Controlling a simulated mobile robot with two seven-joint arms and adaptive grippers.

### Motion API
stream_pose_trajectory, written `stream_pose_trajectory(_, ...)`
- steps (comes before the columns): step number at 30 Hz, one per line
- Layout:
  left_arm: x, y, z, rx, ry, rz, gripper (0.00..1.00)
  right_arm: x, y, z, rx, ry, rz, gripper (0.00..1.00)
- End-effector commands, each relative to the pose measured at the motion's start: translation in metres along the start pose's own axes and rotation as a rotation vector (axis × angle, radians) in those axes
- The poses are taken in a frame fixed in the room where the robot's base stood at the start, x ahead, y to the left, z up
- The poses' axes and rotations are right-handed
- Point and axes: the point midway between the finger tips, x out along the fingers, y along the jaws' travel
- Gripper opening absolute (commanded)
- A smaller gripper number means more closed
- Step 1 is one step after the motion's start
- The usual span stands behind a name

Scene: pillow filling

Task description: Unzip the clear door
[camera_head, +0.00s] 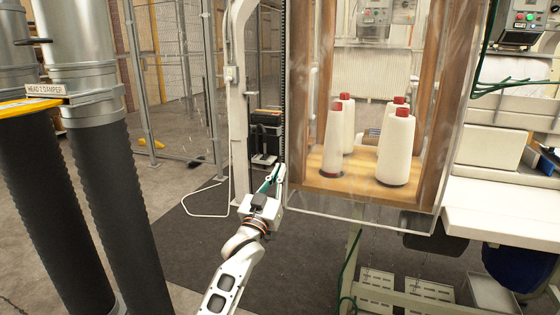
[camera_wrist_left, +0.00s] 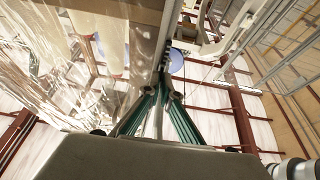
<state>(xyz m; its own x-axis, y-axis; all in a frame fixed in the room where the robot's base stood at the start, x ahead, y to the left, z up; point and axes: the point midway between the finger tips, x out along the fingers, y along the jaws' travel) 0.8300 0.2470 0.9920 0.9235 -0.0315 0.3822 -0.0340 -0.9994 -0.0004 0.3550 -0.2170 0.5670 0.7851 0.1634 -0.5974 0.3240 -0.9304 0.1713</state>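The clear door (camera_head: 330,203) is a transparent sheet in front of a wooden cabinet. It hangs at the centre right of the head view. A dark toothed zipper strip (camera_head: 285,85) runs down its left edge. My left gripper (camera_head: 278,170) is at the lower end of this strip, its fingertips at or very near it. In the left wrist view, the green fingers (camera_wrist_left: 164,92) lean inward and their tips almost meet, with a narrow pale strip between or behind them. I cannot make out a zipper pull or whether the fingers hold one. My right gripper is out of view.
White cones with red tops (camera_head: 396,150) stand on a wooden shelf behind the door. A white post (camera_head: 240,100) rises just left of the zipper. Large dark ducts (camera_head: 110,190) stand at the left. A white worktable (camera_head: 505,210) is at the right. Dark floor mat lies below.

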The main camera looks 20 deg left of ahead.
Motion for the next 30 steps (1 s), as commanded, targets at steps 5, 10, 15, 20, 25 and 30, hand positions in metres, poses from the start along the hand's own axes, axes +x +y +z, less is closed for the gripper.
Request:
stream_pose_trajectory(5, -0.0043, -0.0002, 0.011, 0.0, -0.003, -0.001, 0.0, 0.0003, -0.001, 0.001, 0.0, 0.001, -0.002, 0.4)
stream_pose_trajectory(10, -0.0042, -0.0002, 0.0105, 0.0, -0.001, -0.001, 0.0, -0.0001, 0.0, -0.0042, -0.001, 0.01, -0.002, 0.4)
stream_pose_trajectory(15, -0.0039, -0.0002, 0.01, 0.0, -0.001, -0.001, 0.0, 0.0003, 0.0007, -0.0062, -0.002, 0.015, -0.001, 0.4)
stream_pose_trajectory(20, -0.0039, -0.0002, 0.0098, 0.0, 0.0, 0.0, 0.2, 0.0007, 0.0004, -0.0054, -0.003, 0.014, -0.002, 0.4)
stream_pose_trajectory(25, -0.0038, -0.0002, 0.0096, 0.0, 0.0, 0.0, 0.2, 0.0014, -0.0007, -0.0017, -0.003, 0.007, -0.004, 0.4)
stream_pose_trajectory(30, -0.0068, -0.0002, 0.0098, 0.0, 0.0, 0.0, 0.2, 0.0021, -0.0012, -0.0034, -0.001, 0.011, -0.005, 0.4)
